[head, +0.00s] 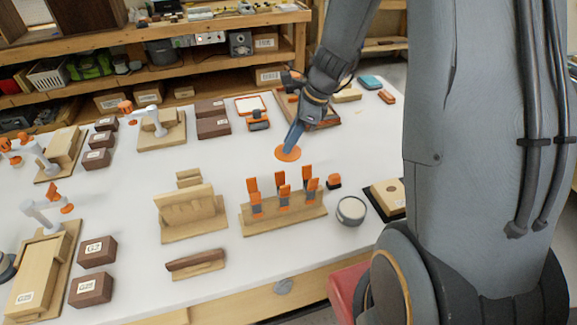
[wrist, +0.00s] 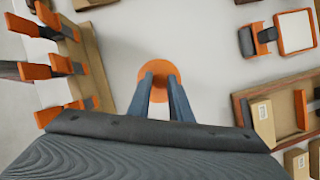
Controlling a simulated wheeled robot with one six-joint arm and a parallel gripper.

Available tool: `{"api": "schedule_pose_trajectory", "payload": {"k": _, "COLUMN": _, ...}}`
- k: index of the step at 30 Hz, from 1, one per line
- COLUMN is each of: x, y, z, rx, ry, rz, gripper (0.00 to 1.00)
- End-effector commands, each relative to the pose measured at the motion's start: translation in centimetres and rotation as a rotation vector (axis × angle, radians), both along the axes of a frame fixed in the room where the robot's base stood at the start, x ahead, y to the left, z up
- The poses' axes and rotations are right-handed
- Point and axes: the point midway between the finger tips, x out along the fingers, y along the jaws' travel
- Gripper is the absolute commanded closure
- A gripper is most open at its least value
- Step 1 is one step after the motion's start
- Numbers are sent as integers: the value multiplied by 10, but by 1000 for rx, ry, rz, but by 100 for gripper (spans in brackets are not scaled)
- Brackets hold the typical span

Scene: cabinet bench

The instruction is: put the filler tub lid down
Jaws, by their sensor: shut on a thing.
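The filler tub lid is an orange disc (head: 289,153) under my gripper's fingertips in the head view. It also shows in the wrist view (wrist: 159,70), with both fingers of my gripper (wrist: 159,84) closed in on its middle. My gripper (head: 291,145) is shut on the lid. Whether the lid touches the white bench top or hangs just above it, I cannot tell. The open filler tub (head: 351,210), a round tub with pale filler, stands at the bench's front right, apart from the lid.
A wooden rack (head: 284,220) with several orange-handled tools stands in front of the lid. A small orange-and-black item (head: 334,181) sits right of it. A wooden tray (head: 318,117) lies behind my gripper. Bare white bench surrounds the lid, mostly to its left.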

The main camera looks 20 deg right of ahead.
Motion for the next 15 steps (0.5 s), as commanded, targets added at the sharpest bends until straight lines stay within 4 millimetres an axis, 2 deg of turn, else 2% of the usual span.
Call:
{"api": "schedule_pose_trajectory", "payload": {"k": 3, "x": -1, "y": 0, "z": -22, "rx": 1, "ry": 5, "rz": -1, "gripper": 100}}
{"api": "schedule_pose_trajectory", "payload": {"k": 10, "x": -1, "y": 0, "z": -43, "rx": 1, "ry": 2, "rz": 0, "gripper": 100}}
{"api": "schedule_pose_trajectory", "payload": {"k": 15, "x": -1, "y": 0, "z": -67, "rx": 1, "ry": 3, "rz": -1, "gripper": 100}}
